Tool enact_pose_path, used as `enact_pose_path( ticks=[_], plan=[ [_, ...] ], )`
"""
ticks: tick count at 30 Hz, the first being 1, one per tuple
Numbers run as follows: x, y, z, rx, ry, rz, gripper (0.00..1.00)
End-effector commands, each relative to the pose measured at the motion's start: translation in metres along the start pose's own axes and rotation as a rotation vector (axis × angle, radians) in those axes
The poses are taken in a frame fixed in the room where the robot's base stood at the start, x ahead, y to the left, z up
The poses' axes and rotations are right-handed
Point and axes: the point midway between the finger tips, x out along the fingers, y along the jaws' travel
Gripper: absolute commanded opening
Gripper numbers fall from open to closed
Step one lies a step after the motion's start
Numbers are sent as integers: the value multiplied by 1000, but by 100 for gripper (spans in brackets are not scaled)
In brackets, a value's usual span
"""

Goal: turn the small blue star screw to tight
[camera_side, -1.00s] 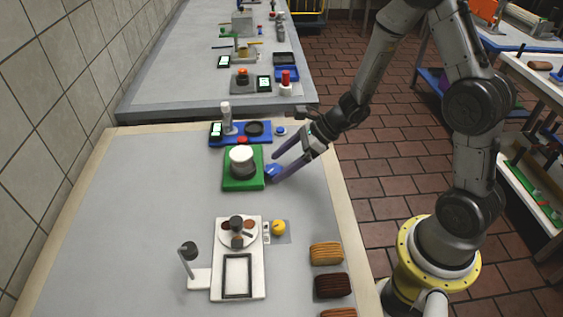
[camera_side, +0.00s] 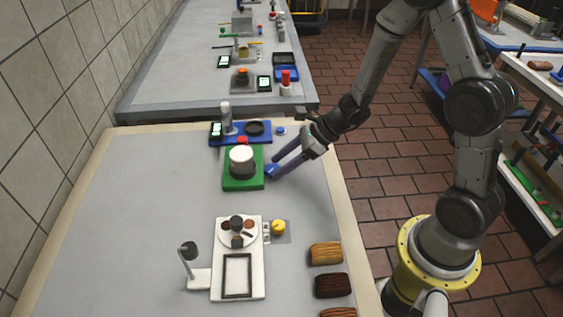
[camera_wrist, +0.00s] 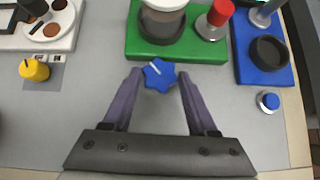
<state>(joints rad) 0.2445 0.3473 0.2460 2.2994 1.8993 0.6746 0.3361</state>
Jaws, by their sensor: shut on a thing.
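The small blue star screw (camera_wrist: 158,74) is at the near edge of the green base (camera_wrist: 140,45) in the wrist view, with a pale line on its top. In the side view the screw (camera_side: 271,170) is at the right side of the green base (camera_side: 230,184), partly covered by a finger. My gripper (camera_wrist: 158,75) has its purple fingertips on either side of the screw, shut on it. In the side view my gripper (camera_side: 273,165) reaches in from the right, low over the table.
A white-topped cylinder (camera_side: 241,154) stands on the green base, with a red knob (camera_wrist: 220,12) beside it. A blue tray (camera_wrist: 265,75) and a blue-topped button (camera_wrist: 268,101) are to the right. A yellow knob (camera_wrist: 34,70) is at left. The left tabletop is clear.

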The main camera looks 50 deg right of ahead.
Motion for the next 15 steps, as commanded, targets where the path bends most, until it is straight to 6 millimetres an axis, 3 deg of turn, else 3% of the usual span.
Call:
enact_pose_path(
  ticks=[15],
  plan=[
    [0,8,2,203,-2,-204,3]
  ],
)
